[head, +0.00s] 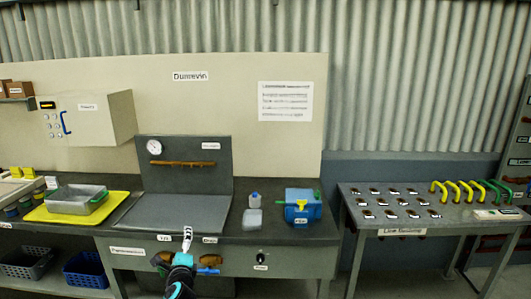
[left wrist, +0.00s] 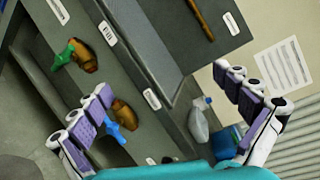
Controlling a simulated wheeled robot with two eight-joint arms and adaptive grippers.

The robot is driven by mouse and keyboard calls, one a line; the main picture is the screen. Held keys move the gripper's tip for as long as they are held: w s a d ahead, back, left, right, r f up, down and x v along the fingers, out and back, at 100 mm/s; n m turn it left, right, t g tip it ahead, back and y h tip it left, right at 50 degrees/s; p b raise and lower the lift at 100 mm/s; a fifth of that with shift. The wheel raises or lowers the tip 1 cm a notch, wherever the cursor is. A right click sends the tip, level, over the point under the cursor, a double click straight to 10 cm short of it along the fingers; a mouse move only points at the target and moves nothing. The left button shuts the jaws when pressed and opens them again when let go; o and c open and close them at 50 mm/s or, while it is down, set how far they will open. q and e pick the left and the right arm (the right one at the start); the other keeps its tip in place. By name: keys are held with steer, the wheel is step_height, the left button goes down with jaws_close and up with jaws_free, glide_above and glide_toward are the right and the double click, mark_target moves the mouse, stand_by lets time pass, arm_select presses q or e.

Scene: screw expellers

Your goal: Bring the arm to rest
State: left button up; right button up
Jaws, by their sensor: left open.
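My left gripper (head: 187,236) shows at the lower middle of the head view, in front of the bench's front edge. In the left wrist view its two fingers (left wrist: 168,112) are spread wide with nothing between them, so it is open and empty. The grey bench (head: 128,250) lies beyond it. A brown valve with a blue handle (left wrist: 122,113) and one with a green handle (left wrist: 85,58) sit on the bench front; in the left wrist view the blue one is close beside a finger. I cannot tell if they touch. My right gripper is not in view.
A yellow tray (head: 48,215) with a metal pan stands on the left. A clear bottle (head: 252,217) and a blue container (head: 311,216) stand at the bench's right. A second table (head: 431,215) with several yellow and green handles is at the right. Floor shows between the tables.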

arm_select(q)
steer(key=s+d+r+n+g, duration=0.1)
steer(key=s+r+n+g, duration=0.1)
steer(key=s+n, duration=0.55)
steer(key=s+d+r+n+g, duration=0.1)
steer(key=s+r+n+g, duration=0.2)
steer(key=s, duration=0.7)
steer(key=s+d+f+n+g+h, duration=0.1)
steer(key=s+d+f+n, duration=0.1)
steer(key=s, duration=0.4)
steer(key=s+d+f+n+g+h, duration=0.1)
steer(key=s+d+f+n+h, duration=0.1)
steer(key=s, duration=0.5)
steer(key=s+d+f+n+g+h, duration=0.1)
steer(key=s+d+f+n+g, duration=0.1)
steer(key=s+d+f+n, duration=0.2)
steer(key=s+n, duration=0.1)
steer(key=s, duration=0.2)
steer(key=shift+d+h, duration=0.3)
steer(key=shift+d, duration=0.1)
